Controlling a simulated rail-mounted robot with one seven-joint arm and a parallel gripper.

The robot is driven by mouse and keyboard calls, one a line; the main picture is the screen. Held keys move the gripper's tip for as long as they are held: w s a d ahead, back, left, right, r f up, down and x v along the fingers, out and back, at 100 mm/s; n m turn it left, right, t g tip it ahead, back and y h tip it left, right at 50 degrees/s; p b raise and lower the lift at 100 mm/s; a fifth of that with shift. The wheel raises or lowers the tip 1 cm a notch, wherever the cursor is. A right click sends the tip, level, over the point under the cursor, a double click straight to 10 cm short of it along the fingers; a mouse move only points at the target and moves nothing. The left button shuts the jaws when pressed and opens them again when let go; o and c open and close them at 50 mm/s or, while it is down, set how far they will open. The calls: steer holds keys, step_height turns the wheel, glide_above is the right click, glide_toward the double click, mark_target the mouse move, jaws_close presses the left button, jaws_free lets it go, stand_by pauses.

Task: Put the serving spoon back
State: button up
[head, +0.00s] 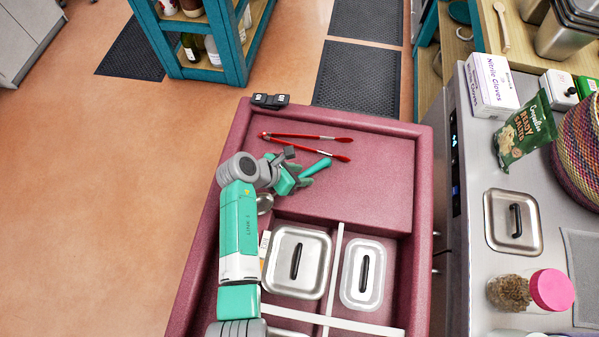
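What looks like the serving spoon lies at a slant on the pink cart, its shiny metal bowl (265,203) at the lower left. A teal handle (316,167) sticks out at the upper right and seems to belong to it. My gripper (291,180) is over the middle of the spoon, between bowl and handle. The arm and gripper hide the spoon's middle and the fingertips, so I cannot tell whether the fingers are closed on it or whether the spoon is lifted.
Red tongs (308,137) lie on the pink cart (375,190) just beyond my gripper. Two lidded metal containers (312,250) (352,290) sit in divided compartments nearer. A counter at right holds a glove box (492,85), a snack bag (525,130) and a jar (510,292).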

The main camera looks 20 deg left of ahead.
steer(key=p+v, duration=0.2)
steer(key=v, duration=1)
steer(key=shift+p, duration=0.4)
steer(key=shift+r, duration=0.15)
steer(key=w+d+r+m+t+y, duration=0.2)
steer(key=w+r+m, duration=0.3)
steer(key=r, duration=0.4)
steer(key=w+d+r+m+t+y, duration=0.1)
steer(key=w+r+m+t+y, duration=0.1)
steer(key=w+r+m, duration=0.45)
steer(key=s+d+r+m+t+y, duration=0.1)
steer(key=d+r+m+t, duration=0.25)
steer(key=r, duration=0.65)
steer(key=d+r+m+t+y, duration=0.1)
steer(key=d+r+m+t, duration=0.2)
steer(key=r, duration=0.7)
steer(key=s+d+r+m+t, duration=0.4)
steer(key=s+r, duration=0.4)
steer(key=r, duration=0.4)
steer(key=s+d+r+m+t, duration=0.4)
steer(key=s+d+r+m, duration=0.2)
steer(key=r, duration=0.6)
steer(key=shift+s+d+r+m, duration=0.2)
steer(key=shift+s+m, duration=0.7)
